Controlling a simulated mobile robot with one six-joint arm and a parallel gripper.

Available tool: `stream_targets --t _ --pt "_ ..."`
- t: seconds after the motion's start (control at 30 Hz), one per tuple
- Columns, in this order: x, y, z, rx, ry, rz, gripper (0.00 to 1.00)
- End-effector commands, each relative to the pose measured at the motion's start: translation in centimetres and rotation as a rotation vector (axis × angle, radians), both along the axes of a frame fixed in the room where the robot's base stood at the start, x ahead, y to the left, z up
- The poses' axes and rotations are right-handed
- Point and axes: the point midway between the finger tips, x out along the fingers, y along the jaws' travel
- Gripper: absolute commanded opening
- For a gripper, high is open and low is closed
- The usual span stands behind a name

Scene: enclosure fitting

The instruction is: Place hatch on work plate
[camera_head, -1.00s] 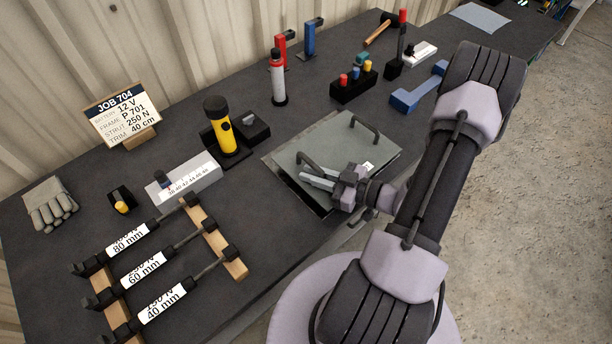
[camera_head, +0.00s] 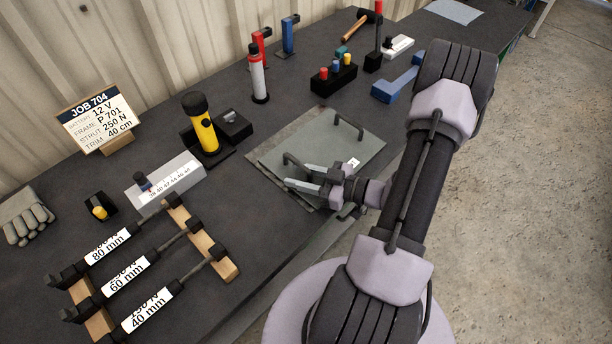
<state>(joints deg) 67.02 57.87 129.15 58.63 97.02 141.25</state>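The hatch (camera_head: 335,151) is a flat grey-green panel with two dark bar handles and a small white label. It lies flat, or nearly so, over the work plate (camera_head: 262,158), a thin grey sheet on the bench whose border shows along the hatch's left and back sides. My gripper (camera_head: 301,176) is at the hatch's front left, low over the panel by the nearer handle (camera_head: 297,164). Its two fingers are spread apart, with a gap between them. Whether they still touch the handle I cannot tell. The hatch's front edge is partly hidden by my gripper.
A yellow flashlight (camera_head: 201,125) in a stand, a grey block (camera_head: 170,184) and labelled struts (camera_head: 130,273) are to the left. A red-topped bottle (camera_head: 258,78), a black block with coloured pegs (camera_head: 334,77) and a blue bracket (camera_head: 398,86) stand behind the hatch.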

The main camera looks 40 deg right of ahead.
Motion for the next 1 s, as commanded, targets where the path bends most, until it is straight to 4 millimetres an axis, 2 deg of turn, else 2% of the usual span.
stream_targets --t 0.17,0.5,0.6,1.0 --pt "-2.3 -1.3 0.8 0.000 -0.001 -0.007 0.35" --pt "-8.9 -4.4 1.8 0.000 0.000 -0.005 0.35" --pt "-10.1 -5.0 1.9 -0.001 -0.001 -0.003 0.35" --pt "-10.6 -5.2 1.8 0.000 0.000 0.000 0.35"
